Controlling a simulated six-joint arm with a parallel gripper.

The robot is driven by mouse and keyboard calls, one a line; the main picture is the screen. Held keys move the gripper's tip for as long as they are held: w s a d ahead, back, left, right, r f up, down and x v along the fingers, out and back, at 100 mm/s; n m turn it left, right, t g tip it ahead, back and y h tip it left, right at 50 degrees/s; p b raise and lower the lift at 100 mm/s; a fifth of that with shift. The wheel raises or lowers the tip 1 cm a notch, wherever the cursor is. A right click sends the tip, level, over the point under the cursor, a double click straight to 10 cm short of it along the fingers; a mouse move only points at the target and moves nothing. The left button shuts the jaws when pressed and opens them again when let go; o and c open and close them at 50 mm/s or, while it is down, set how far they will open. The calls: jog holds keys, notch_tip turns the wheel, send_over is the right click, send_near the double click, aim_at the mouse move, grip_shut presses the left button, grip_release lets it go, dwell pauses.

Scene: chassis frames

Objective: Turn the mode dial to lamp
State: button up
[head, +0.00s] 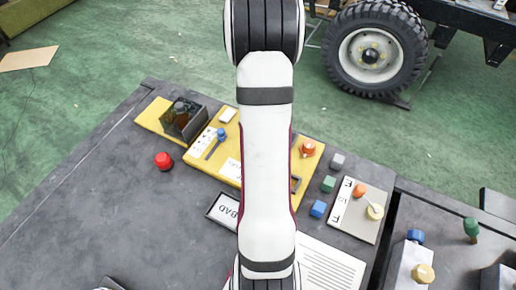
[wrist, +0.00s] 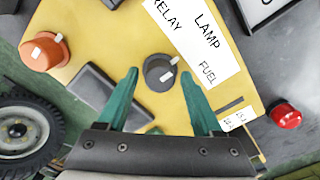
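The mode dial (wrist: 158,72) is a round dark grey knob with a white mark on its right side, on a yellow panel (wrist: 95,50). A white label strip (wrist: 190,40) beside it reads RELAY, LAMP and FUEL. The mark faces the strip; I cannot tell surely which word it points at. My gripper (wrist: 159,76) is open, with one teal fingertip on each side of the dial; whether they touch it is unclear. In the head view, my arm hides the dial and gripper; part of the yellow panel (head: 292,195) shows.
An orange knob (wrist: 45,52) sits on the panel left of the dial in the wrist view. A red button (wrist: 285,115) is on the grey table. In the head view, several coloured blocks lie right of the panel; the table's left front (head: 90,220) is mostly clear.

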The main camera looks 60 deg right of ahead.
jog(key=shift+o, duration=0.3)
notch_tip(320, 180, up, 16)
jog(key=shift+f, duration=0.15)
jog(key=w+a+r+n+y, duration=0.1)
jog(key=a, duration=1.2)
jog(key=w+a+r+n, duration=0.1)
jog(key=w+a+r, duration=0.1)
jog(key=a, duration=1)
jog(key=s+a+f+n, duration=0.1)
jog(key=s+a, duration=0.6)
jog(key=a, duration=0.1)
jog(key=shift+a+f+y, duration=0.25)
jog(key=shift+a+y, duration=0.05)
jog(key=shift+y, duration=0.1)
